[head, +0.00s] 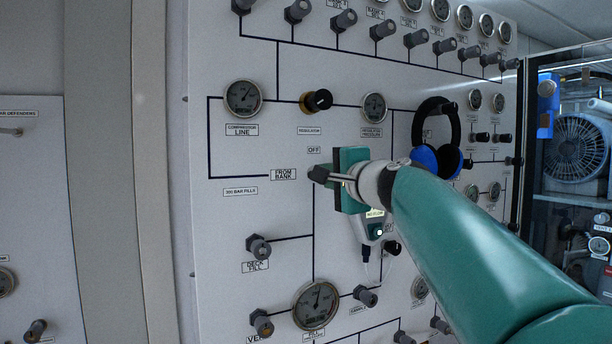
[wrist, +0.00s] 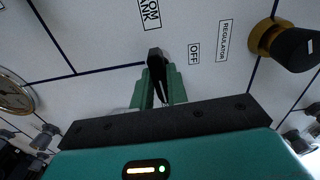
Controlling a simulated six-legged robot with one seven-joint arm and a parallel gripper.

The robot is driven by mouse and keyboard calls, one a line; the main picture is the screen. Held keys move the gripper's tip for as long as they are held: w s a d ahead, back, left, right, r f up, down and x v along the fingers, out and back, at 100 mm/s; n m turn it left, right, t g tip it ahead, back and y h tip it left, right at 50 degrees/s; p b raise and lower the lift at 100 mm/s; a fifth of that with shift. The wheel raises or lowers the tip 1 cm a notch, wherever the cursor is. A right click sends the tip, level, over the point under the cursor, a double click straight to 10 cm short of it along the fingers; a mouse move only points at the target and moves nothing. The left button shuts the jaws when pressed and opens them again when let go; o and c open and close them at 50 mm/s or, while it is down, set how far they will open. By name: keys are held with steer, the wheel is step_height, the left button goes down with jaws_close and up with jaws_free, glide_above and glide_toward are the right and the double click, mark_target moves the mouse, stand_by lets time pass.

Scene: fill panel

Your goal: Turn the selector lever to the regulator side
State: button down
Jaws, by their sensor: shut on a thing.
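The selector lever (head: 318,174) is a dark grey handle on the white panel, just right of the FROM BANK label (head: 283,174) and below the OFF label (head: 314,150). In the wrist view the lever (wrist: 155,58) sits between my green fingers, with its end toward the FROM BANK label (wrist: 149,12). My gripper (head: 338,181) is shut on the lever; it also shows in the wrist view (wrist: 158,88). The fingers and gripper body hide part of the lever and its pivot. The REGULATOR label (head: 309,131) is above OFF.
A black and brass regulator knob (head: 318,100) sits above the lever. Blue and black headphones (head: 437,138) hang to the right. A handheld device (head: 374,228) with a cable is just below my gripper. Gauges and valve knobs dot the panel (head: 225,150).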

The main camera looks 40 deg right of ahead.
steer(key=shift+m, duration=0.4)
steer(key=c, duration=1.4)
jaws_free()
steer(key=v, duration=1.3)
steer(key=shift+s+a, duration=0.1)
steer(key=shift+s, duration=0.25)
